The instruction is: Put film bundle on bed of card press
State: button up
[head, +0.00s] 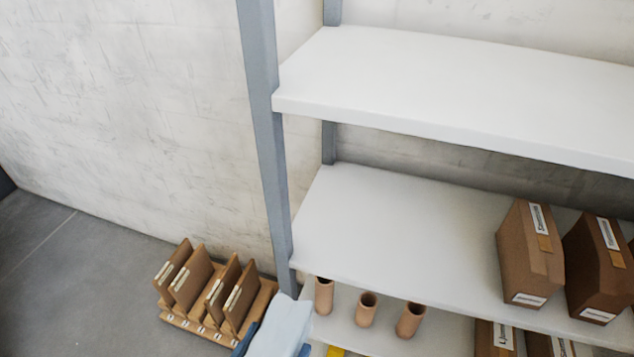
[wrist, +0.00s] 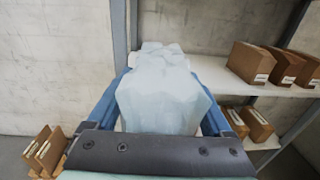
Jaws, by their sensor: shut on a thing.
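The film bundle (wrist: 165,92) is a pale, light blue, irregular stack in the middle of the wrist view. My gripper (wrist: 165,105) has a blue finger on each side of the bundle and is shut on it. In the head view the pale bundle (head: 281,326) shows at the bottom edge, with a bit of my blue gripper (head: 246,340) beside it. They appear in front of the shelf's left post. The card press and its bed are not in either view.
A grey-framed rack with white shelves (head: 400,215) fills the right. Brown boxes (head: 530,255) stand on it, with several tan cups (head: 366,309) lower down. A wooden rack (head: 200,325) of upright brown boards stands left of the post. Grey floor (head: 70,270) is clear at left.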

jog(key=shift+s+a+f+n+t+y+p, duration=0.2)
jog(key=shift+s+f+n+y, duration=0.1)
jog(key=shift+s+f, duration=0.1)
jog(key=shift+s+a+f+n+t+y+p, duration=0.1)
jog(key=shift+s+f+n+t+y+p, duration=0.1)
jog(key=shift+s+f+y, duration=0.15)
jog(key=w+d+f+n+y+p, duration=0.2)
jog(key=d+f+y, duration=0.3)
jog(key=f, duration=0.4)
jog(key=shift+w+d+n+t+p, duration=0.3)
jog(key=shift+d+n+p, duration=0.1)
jog(key=shift+d+n, duration=0.3)
jog(key=shift+y, duration=0.25)
jog(key=shift+d, duration=0.15)
